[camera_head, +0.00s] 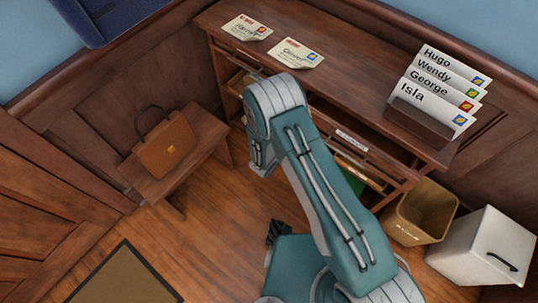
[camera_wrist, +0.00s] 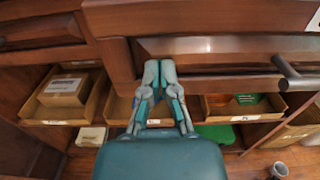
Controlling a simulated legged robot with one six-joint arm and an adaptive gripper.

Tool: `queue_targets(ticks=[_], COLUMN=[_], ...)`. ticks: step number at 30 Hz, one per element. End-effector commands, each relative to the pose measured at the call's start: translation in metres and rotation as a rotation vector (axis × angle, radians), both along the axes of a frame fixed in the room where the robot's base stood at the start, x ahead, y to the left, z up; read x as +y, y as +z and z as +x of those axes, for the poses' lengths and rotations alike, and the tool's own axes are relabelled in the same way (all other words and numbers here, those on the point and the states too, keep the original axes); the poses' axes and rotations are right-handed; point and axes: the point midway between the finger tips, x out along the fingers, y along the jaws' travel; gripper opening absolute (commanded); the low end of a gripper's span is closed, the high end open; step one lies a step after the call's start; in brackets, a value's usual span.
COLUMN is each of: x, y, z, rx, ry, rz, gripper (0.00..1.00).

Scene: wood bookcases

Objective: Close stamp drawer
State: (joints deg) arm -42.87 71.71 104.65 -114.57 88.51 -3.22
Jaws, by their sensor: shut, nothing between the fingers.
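A brown wooden desk (camera_head: 335,50) has drawers along its front. The right-hand drawer (camera_head: 375,158) stands pulled out, with a dark gap behind its front and a small white label whose text I cannot read. In the wrist view a drawer front (camera_wrist: 215,48) with a dark bar handle (camera_wrist: 288,75) fills the upper right. My gripper (camera_wrist: 159,68) is shut and empty, its fingertips at the left end of that drawer front. I cannot tell whether they touch it. In the head view my arm hides the gripper and part of the desk front.
Envelopes lie on the desktop, and named letters stand in a rack (camera_head: 418,125). Below the drawers are open cardboard trays (camera_wrist: 60,112). A tan bin (camera_head: 422,210) and white box (camera_head: 484,248) stand right.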

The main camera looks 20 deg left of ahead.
Motion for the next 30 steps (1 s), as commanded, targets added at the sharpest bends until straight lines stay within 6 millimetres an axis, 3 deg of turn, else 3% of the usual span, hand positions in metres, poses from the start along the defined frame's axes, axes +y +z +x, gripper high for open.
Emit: queue_targets(ticks=[6, 12, 30], x=[-0.022, -0.031, -0.035], y=[0.0, 0.0, 0.001], z=[0.05, 0.075, 0.087], rx=[0.0, 0.0, -0.001], ry=[-0.003, -0.002, -0.001], rz=[0.001, 0.0, 0.006], gripper=[0.0, 0.0, 0.0])
